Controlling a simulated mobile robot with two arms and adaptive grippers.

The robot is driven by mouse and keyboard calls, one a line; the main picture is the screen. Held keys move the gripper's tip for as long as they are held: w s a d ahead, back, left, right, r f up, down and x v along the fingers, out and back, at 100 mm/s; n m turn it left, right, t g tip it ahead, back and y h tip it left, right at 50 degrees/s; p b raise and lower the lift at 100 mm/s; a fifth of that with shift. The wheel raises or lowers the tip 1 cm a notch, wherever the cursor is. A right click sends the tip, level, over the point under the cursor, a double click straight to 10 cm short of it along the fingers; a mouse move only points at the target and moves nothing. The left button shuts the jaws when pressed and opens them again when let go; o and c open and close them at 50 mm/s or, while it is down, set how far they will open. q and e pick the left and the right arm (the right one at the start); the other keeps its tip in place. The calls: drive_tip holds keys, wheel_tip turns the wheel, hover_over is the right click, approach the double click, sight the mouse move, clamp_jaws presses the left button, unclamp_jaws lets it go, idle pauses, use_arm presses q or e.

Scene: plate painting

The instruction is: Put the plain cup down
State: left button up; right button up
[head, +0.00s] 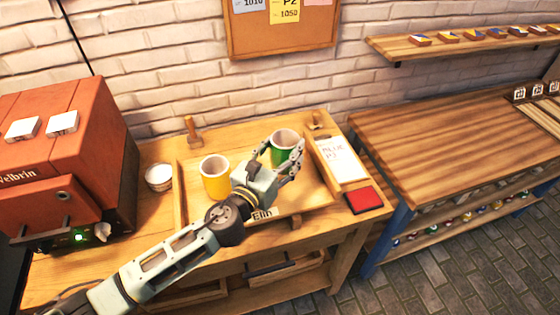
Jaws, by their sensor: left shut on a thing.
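My left gripper (283,158) reaches over the wooden tray (179,200) from the front left. Its fingers are shut on a green cup (285,136) with a pale inside. The cup looks upright at the back right of the tray; the gripper hides its lower part, so I cannot tell whether it touches the tray. I see no painted pattern on the visible sides of either cup. My right gripper is out of view.
A small white pot (158,177) stands left of the tray, beside the red oven (70,150). A clipboard (340,158) and a red pad (364,200) lie to the right. A name card (262,214) is at the tray's front. The right-hand bench (450,140) is mostly clear.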

sight(276, 167)
use_arm(q)
drive_tip(key=shift+w+f, duration=0.15)
drive_tip(key=shift+w, duration=0.15)
drive_tip(key=shift+a+f+b, duration=0.1)
drive_tip(key=shift+f+b, duration=0.65)
drive_tip(key=shift+f, duration=1.25)
drive_tip(key=shift+f, duration=0.1)
drive_tip(key=o, duration=1)
drive_tip(key=shift+f, duration=0.1)
drive_tip(key=shift+c, duration=0.2)
drive_tip(key=o, duration=0.5)
drive_tip(key=shift+c, duration=0.2)
